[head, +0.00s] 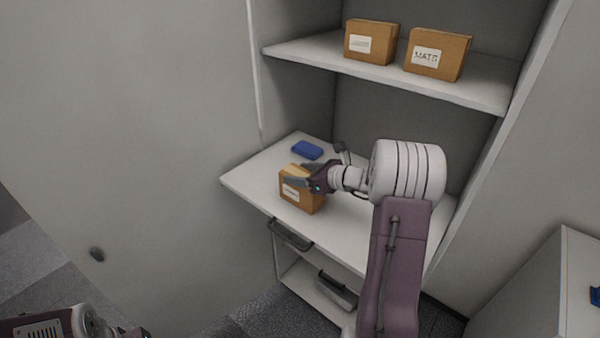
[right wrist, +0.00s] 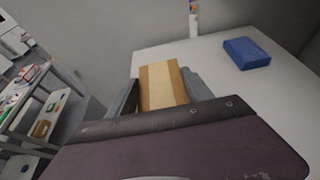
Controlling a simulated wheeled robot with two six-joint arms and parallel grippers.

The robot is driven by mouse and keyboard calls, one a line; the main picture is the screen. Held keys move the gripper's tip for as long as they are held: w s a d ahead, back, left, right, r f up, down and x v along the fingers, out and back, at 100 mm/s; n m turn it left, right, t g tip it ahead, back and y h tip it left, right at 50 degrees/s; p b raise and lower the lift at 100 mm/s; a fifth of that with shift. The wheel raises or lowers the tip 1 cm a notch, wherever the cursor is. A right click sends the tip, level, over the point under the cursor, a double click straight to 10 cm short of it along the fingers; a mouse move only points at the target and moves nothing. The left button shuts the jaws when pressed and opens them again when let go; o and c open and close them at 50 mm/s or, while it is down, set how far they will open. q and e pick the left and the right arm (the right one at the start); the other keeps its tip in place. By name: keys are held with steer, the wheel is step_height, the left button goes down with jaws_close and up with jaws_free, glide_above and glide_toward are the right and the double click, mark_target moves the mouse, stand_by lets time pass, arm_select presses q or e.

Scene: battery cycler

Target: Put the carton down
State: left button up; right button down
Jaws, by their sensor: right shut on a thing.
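A brown carton (head: 302,196) with a white label is at the front left of the white shelf board (head: 355,222) in the head view. My right gripper (head: 300,174) is shut on its top from the right side. In the right wrist view the carton's tan top (right wrist: 162,86) lies between the two grey fingers. The carton looks upright and on or just above the board; I cannot tell whether its base touches. My left arm shows only in part at the bottom left of the head view, and its gripper cannot be made out.
A blue box (head: 307,150) lies behind the carton, apart from it; it also shows in the right wrist view (right wrist: 246,53). Two labelled cartons, one (head: 370,42) and one marked MATS (head: 437,54), stand on the upper shelf. A dark handle (head: 290,235) is below the board's front edge.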

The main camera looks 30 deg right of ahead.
steer(key=shift+f+b, duration=0.15)
steer(key=shift+b, duration=0.15)
steer(key=shift+c, duration=2.1)
jaws_free()
steer(key=shift+s+r, duration=0.2)
steer(key=shift+r, duration=0.15)
steer(key=b+v, duration=0.1)
steer(key=v, duration=1)
steer(key=shift+s, duration=0.25)
steer(key=shift+d+r, duration=0.1)
steer(key=shift+r, duration=0.05)
